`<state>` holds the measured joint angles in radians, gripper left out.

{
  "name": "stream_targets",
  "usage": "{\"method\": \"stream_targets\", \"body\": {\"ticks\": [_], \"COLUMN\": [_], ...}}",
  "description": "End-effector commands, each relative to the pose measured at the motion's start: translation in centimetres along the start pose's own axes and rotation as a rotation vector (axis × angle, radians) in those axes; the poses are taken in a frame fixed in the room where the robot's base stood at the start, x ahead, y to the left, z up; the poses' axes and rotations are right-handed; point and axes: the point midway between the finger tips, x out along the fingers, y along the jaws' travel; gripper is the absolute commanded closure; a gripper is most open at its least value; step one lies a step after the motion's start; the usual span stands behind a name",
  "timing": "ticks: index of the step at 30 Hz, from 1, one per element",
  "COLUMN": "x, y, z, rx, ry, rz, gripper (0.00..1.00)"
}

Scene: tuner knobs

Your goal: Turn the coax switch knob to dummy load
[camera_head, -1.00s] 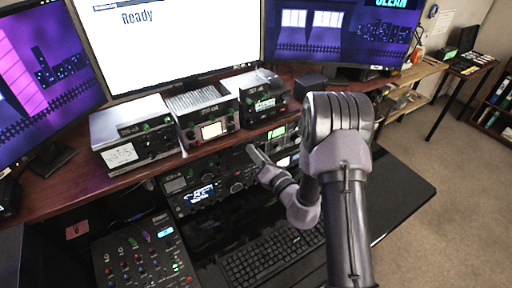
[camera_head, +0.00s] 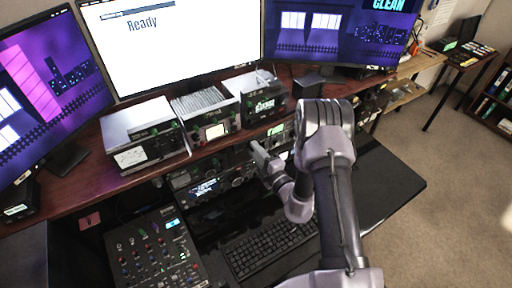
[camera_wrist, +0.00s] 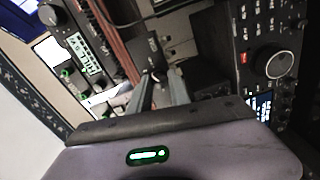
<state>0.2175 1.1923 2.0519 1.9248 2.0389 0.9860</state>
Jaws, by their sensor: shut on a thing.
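The coax switch looks like a small black box (camera_wrist: 149,50) with pale markings in the wrist view, just beyond my fingertips. My gripper (camera_wrist: 161,76) reaches up to its face, and its two grey fingers are closed around a small dark knob there. The knob is mostly hidden between the fingers, so I cannot tell which position it points to. In the head view my gripper (camera_head: 257,148) is at the front of the lower shelf, below the desk radios, and hides the switch.
Radio units (camera_head: 144,134) stand on the wooden shelf above my gripper. A radio with a large dial (camera_wrist: 274,63) is close by on the right in the wrist view. A keyboard (camera_head: 268,247) and a mixer (camera_head: 155,250) lie on the black desk below.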

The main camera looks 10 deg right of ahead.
Motion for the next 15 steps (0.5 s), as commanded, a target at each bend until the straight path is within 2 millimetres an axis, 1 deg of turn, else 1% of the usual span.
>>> {"method": "stream_targets", "body": {"ticks": [6,15], "x": [-0.04,-0.01], "y": [0.13,0.09], "z": [-0.05,-0.01], "rx": [0.169,0.325], "ry": [0.000,0.000], "rz": [-0.001,-0.001], "gripper": [1.00,1.00]}}
